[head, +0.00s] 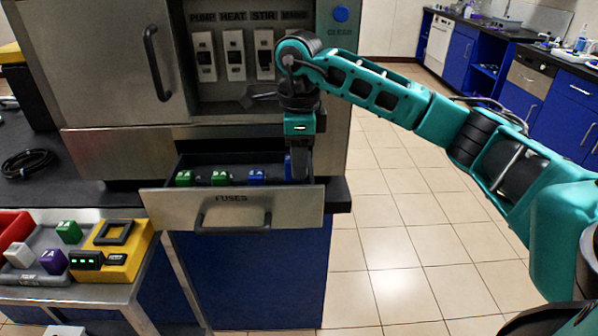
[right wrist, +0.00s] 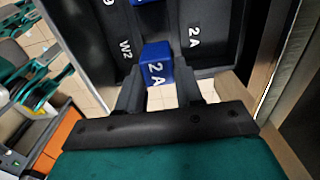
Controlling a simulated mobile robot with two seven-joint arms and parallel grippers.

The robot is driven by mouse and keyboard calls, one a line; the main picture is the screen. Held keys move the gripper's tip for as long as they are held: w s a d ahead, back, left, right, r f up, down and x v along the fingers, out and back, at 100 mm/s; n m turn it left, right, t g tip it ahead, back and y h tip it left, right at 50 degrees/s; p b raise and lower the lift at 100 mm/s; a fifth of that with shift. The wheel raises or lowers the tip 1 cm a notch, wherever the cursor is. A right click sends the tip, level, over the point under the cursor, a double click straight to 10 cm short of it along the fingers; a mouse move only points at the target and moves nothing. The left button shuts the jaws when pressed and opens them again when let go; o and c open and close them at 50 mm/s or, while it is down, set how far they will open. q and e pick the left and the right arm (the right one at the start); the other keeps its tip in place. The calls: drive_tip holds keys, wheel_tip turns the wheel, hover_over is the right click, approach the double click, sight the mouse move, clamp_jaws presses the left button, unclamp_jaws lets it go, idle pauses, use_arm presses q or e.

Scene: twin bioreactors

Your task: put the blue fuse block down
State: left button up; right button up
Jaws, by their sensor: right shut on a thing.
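A blue fuse block marked 2A (right wrist: 156,66) sits between the fingers of my right gripper (right wrist: 160,92) in the right wrist view. The gripper is shut on it. In the head view my right gripper (head: 299,168) points down into the right end of the open FUSES drawer (head: 165,208). A sliver of blue (head: 288,167) shows beside its fingers there. I cannot tell whether the held block touches the drawer floor. Another blue block (head: 256,177) lies in the drawer to the left. My left gripper is not in view.
Two green blocks (head: 220,178) lie further left in the drawer. The steel cabinet (head: 120,60) with labelled switches rises behind it. A side table holds a grey tray with blocks (head: 54,261) and a yellow device (head: 128,262). Tiled floor is clear to the right.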

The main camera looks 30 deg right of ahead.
wheel_tip(320, 180, down, 3)
drive_tip(key=shift+f, duration=0.1)
drive_tip(key=o, duration=1)
drive_tip(key=shift+f, duration=0.1)
drive_tip(key=shift+r, duration=0.3)
wheel_tip(320, 180, up, 11)
drive_tip(key=shift+f+p, duration=0.1)
drive_tip(key=shift+p, duration=0.3)
drive_tip(key=shift+r, duration=0.5)
